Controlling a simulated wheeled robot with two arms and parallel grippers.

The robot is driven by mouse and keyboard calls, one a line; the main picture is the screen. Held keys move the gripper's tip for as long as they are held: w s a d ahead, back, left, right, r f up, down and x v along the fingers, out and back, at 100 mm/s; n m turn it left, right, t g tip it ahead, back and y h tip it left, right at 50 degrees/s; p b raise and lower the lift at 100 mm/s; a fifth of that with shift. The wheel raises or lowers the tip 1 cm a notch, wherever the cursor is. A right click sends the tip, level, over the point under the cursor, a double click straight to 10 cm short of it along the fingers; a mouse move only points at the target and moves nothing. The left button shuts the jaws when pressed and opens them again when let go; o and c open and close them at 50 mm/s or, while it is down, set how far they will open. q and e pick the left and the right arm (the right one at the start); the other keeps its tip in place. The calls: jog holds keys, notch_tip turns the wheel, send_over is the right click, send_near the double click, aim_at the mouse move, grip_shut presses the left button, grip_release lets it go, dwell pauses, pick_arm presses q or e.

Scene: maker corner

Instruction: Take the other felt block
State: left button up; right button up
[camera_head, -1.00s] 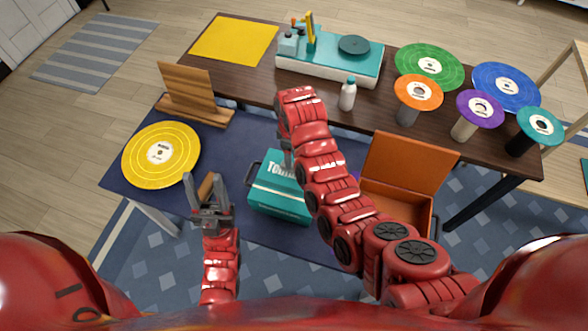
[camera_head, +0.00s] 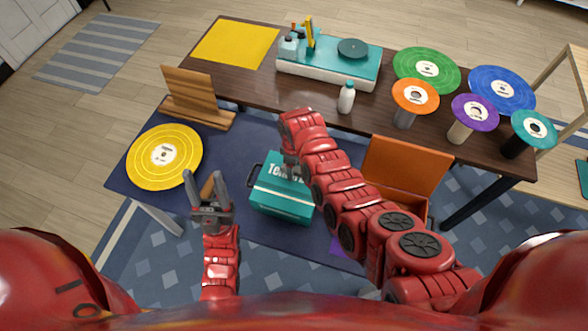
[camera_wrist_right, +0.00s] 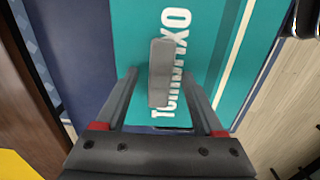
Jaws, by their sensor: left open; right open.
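A grey block (camera_wrist_right: 161,72), which looks like a felt block, lies over the lettering of a teal case (camera_wrist_right: 205,45) in the right wrist view. My right gripper (camera_wrist_right: 158,76) is open, with one finger on each side of the block. In the head view my right gripper (camera_head: 291,168) is over the teal case (camera_head: 280,205), and my arm hides the block. My left gripper (camera_head: 206,178) is open. A small brown piece (camera_head: 208,187) shows between its fingers; I cannot tell what it is or whether they touch.
A yellow disc (camera_head: 164,156) lies at the left of the navy surface (camera_head: 235,140), with a wooden stand (camera_head: 195,110) behind it. An open orange box (camera_head: 405,165) is right of my right arm. The dark table behind holds a white bottle (camera_head: 346,97) and several discs.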

grip_shut()
jog(key=shift+r, duration=0.2)
dwell(0.4)
